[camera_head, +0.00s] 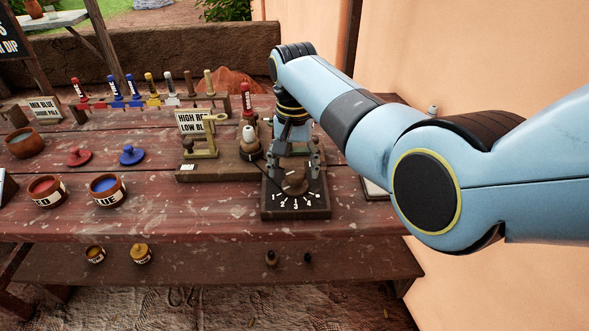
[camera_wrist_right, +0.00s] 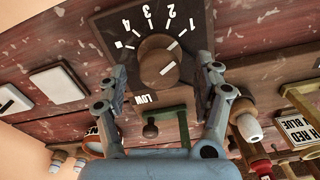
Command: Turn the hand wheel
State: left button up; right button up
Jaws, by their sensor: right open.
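The hand wheel is a round brown knob (camera_head: 294,183) on a dark box with a dial numbered 1 to 4 (camera_head: 296,208). It also shows in the right wrist view (camera_wrist_right: 157,62), where a pale mark on it points toward the 1 side. My right gripper (camera_head: 293,160) is open above the dial box. In the right wrist view its two fingers (camera_wrist_right: 163,82) stand wide apart, one on each side of the knob, with gaps between them and it. My left gripper is not in view.
A brass stand (camera_head: 203,148) and a white-topped bottle (camera_head: 250,142) stand left of the dial box. A sign (camera_head: 192,121) is behind them. Pots of red (camera_head: 47,190) and blue (camera_head: 105,188) stand farther left. The table front before the box is clear.

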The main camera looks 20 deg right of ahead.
jog(key=shift+f, duration=0.55)
jog(key=shift+c, duration=0.3)
jog(key=c, duration=1.1)
